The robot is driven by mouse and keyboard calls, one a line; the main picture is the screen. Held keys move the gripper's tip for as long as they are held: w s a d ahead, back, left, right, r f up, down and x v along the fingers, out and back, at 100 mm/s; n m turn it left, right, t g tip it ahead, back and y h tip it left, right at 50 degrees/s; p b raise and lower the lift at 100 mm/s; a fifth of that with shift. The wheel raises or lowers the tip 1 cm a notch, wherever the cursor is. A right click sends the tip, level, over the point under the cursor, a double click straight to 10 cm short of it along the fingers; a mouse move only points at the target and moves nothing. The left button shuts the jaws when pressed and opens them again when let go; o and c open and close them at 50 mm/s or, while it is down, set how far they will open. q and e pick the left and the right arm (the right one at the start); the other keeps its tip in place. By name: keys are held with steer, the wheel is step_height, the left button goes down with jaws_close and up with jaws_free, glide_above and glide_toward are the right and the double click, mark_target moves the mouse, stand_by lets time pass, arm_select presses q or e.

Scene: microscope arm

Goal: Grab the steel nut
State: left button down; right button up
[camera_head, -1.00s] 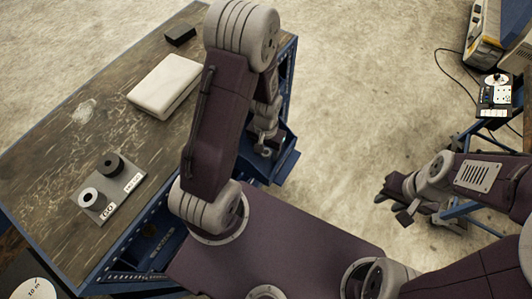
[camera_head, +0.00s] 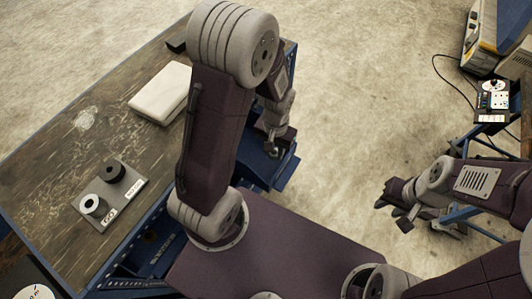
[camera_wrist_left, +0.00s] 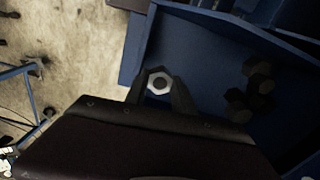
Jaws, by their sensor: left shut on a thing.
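The steel nut (camera_wrist_left: 159,82) is a bright hexagonal ring with a dark hole, seen in the left wrist view. My left gripper (camera_wrist_left: 160,88) is shut on it, with one dark finger on each side. A blue tray (camera_wrist_left: 185,50) lies below and around the nut. In the head view my left gripper (camera_head: 271,150) is at the blue tray (camera_head: 262,172) by the table's right end, and the nut is too small to make out. My right gripper (camera_head: 393,207) hangs over the floor at the right, and its opening is unclear.
Several dark nuts (camera_wrist_left: 258,75) lie in the tray right of my left gripper. On the wooden table (camera_head: 60,165) are a white block (camera_head: 160,92) and a grey plate (camera_head: 121,208) with a light ring (camera_head: 92,204) and a dark ring (camera_head: 115,171). A device (camera_head: 495,95) stands far right.

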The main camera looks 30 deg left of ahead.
arm_select(q)
steer(key=w+d+r, duration=0.1)
steer(key=d+r, duration=0.4)
steer(key=d, duration=0.4)
steer(key=shift+w+r, duration=0.15)
steer(key=shift+w, duration=0.1)
